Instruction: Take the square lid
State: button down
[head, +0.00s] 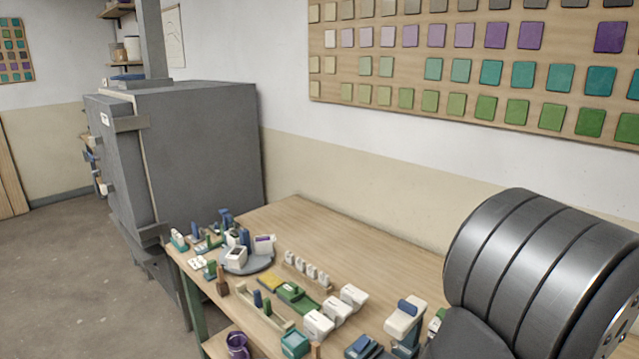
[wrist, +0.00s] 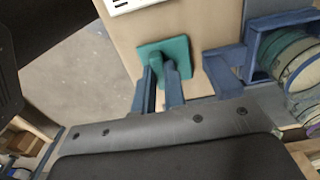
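The square lid (wrist: 180,49) is a flat teal plate with a raised knob, seen in the wrist view just beyond my fingertips. It lies over the wooden table near its edge. My gripper (wrist: 157,72) has its two blue fingers pointing at the knob, one on each side of it, with a narrow gap between them. Whether the fingers touch the knob is not clear. In the head view, a teal square-topped piece (head: 296,343) stands at the table's near edge; I cannot tell if it is the same lid. My gripper does not show in the head view.
In the wrist view, a blue post (wrist: 222,74) stands right of my fingers, with a blue frame (wrist: 268,42) and round pieces (wrist: 300,68) beyond. A white piece (wrist: 130,4) is at the top. The table (head: 310,232) is clear along the wall.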

jog(key=shift+r, duration=2.55)
